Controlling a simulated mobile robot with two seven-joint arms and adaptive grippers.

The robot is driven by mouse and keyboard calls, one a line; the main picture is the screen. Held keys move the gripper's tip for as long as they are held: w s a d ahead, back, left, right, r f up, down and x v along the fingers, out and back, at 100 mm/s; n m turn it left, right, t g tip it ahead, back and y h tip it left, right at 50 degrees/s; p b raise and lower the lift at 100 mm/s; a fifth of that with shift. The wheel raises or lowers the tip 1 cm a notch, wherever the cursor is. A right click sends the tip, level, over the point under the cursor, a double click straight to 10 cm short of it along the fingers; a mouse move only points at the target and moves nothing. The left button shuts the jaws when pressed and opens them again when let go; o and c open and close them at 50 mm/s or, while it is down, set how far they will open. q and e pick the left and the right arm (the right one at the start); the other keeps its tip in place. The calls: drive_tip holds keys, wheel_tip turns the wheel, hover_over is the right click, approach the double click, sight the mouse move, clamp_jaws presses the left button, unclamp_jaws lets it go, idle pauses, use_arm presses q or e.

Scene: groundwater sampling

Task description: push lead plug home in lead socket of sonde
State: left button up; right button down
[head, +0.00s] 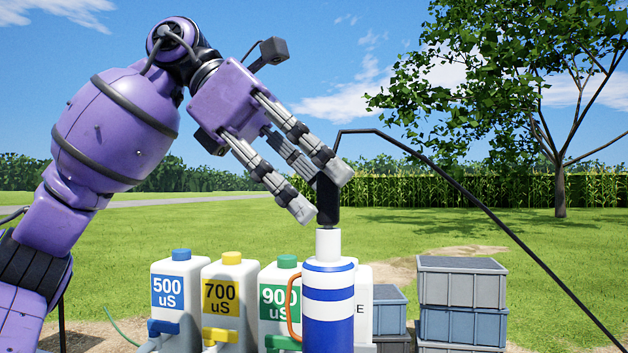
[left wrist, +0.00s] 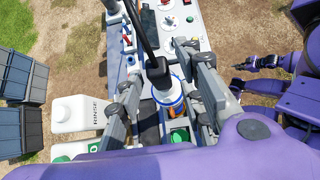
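The sonde (head: 328,308) stands upright, white with blue bands, and has a narrower white neck on top. The black lead plug (head: 328,205) stands upright on that neck, its lower end meeting the top; how deep it sits I cannot tell. A black lead (head: 440,163) bends from the plug and runs down to the right. My left gripper (head: 320,192) is around the plug with its fingers spread. In the left wrist view the plug (left wrist: 158,72) sits between the fingers, with gaps on both sides. My right gripper (left wrist: 243,72) shows small there; its opening is unclear.
White jugs labelled 500 uS (head: 176,310), 700 uS (head: 228,305) and 900 uS (head: 277,312) stand left of the sonde. A RINSE jug (left wrist: 75,114) shows in the wrist view. Stacked grey and blue crates (head: 462,285) stand at right. The air above is clear.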

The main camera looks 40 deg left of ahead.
use_arm(q)
drive_tip(key=v, duration=1.2)
idle(0.8)
